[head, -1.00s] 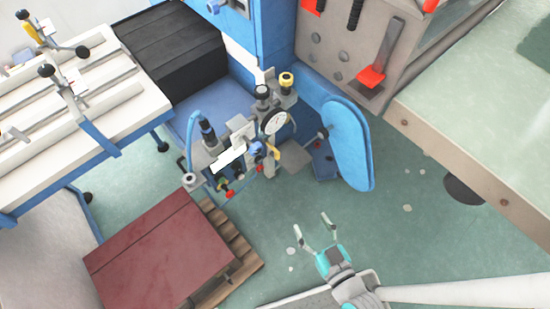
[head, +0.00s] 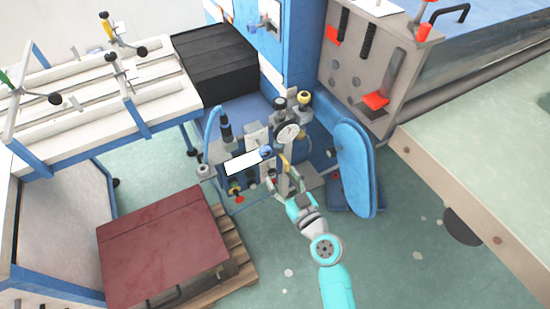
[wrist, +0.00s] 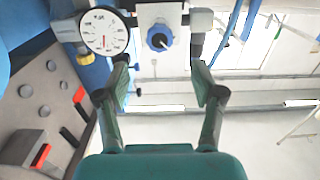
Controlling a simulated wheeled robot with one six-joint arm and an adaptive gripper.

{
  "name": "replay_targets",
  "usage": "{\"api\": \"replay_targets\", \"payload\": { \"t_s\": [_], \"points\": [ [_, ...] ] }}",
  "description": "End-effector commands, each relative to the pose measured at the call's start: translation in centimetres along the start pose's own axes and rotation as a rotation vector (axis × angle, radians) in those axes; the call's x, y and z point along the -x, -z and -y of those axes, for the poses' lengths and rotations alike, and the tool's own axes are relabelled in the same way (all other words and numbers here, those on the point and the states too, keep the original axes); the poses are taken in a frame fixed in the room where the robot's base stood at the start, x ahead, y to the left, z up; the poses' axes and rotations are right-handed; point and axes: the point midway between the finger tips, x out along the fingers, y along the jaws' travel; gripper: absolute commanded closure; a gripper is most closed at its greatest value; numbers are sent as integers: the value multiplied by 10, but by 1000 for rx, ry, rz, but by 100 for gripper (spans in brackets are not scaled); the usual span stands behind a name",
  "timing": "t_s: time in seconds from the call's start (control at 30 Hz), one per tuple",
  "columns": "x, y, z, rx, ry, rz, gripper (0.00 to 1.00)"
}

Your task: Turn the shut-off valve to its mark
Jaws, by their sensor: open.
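The pneumatic panel carries a round white gauge (head: 288,133), a blue knob (head: 266,152) and a yellow lever (head: 285,162) below the gauge. I cannot tell for sure which part is the shut-off valve, and no mark is readable. My gripper (head: 285,186) is open and empty just in front of the panel, below the lever. In the wrist view the blue knob (wrist: 158,38) shows beyond the open fingers (wrist: 156,82), between them, with the gauge (wrist: 105,32) to its left. The yellow lever is not clear there.
A blue padded flap (head: 353,165) stands right of the panel. A grey control box (head: 365,70) with red-handled levers is behind it. A dark red box (head: 163,245) on a pallet is at the lower left. A pale-topped table (head: 480,150) is at the right.

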Motion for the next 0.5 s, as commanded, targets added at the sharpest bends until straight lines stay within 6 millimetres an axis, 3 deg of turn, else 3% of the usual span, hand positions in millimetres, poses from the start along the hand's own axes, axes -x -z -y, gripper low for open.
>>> {"api": "replay_targets", "payload": {
  "t_s": [0.17,0.5],
  "points": [
    [-14,1,0,1,4,-3,32],
    [-71,2,0,1,3,-3,32]
  ]
}}
